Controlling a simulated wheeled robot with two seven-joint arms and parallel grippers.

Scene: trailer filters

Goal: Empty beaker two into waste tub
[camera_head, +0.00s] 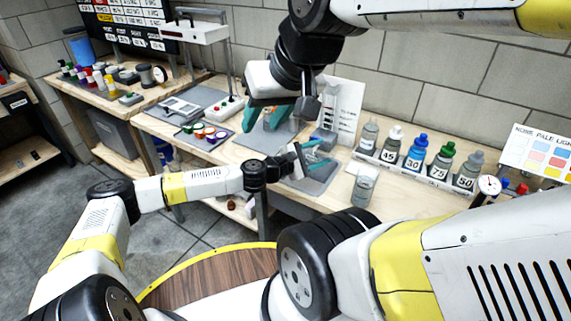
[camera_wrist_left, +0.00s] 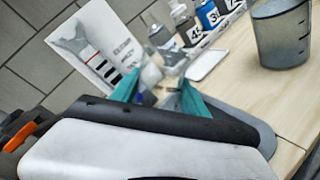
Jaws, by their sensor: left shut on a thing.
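A translucent grey container (camera_head: 364,186) with a wide rim stands upright on the bench, right of my left gripper (camera_head: 322,158). It shows at the top right of the left wrist view (camera_wrist_left: 283,38); I cannot read a label on it, nor tell whether it is the waste tub. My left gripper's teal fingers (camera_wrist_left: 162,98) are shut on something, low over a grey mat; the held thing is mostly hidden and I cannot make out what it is. My right gripper (camera_head: 270,122) hangs further left with teal fingers apart, nothing seen between them.
A rack of numbered bottles (camera_head: 412,158) runs along the back right. A white card (camera_head: 345,100) stands behind the grippers.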

